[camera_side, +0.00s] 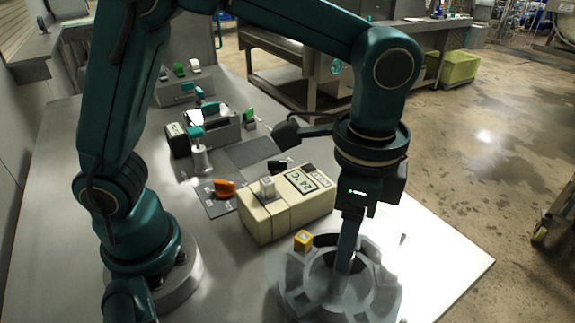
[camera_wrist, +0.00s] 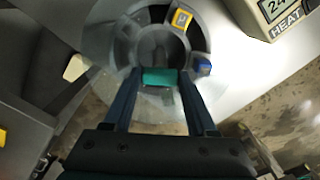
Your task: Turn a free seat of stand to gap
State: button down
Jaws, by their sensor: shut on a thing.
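The stand (camera_side: 299,297) is a round grey ring with pockets around a dark middle, at the lower centre of the side view. It also shows in the wrist view (camera_wrist: 105,35). A yellow block (camera_side: 303,240) sits at its rim, also seen in the wrist view (camera_wrist: 181,18). A blue block (camera_wrist: 203,65) sits in another pocket. My gripper (camera_side: 344,265) reaches down into the stand. In the wrist view its fingers (camera_wrist: 161,78) are shut on a teal block (camera_wrist: 159,76) at the ring's near side. The gap cannot be told clearly.
A beige heater box (camera_side: 285,207) with a display stands close behind the stand. An orange piece (camera_side: 224,188) and several small devices lie farther back. The bench's right edge is close; bare bench (camera_side: 455,255) lies right of the stand.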

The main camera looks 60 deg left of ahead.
jog(key=shift+m, duration=2.2)
jog(key=shift+r+m, duration=0.1)
jog(key=shift+m, duration=6.8)
jog(key=shift+c, duration=1)
grip_release()
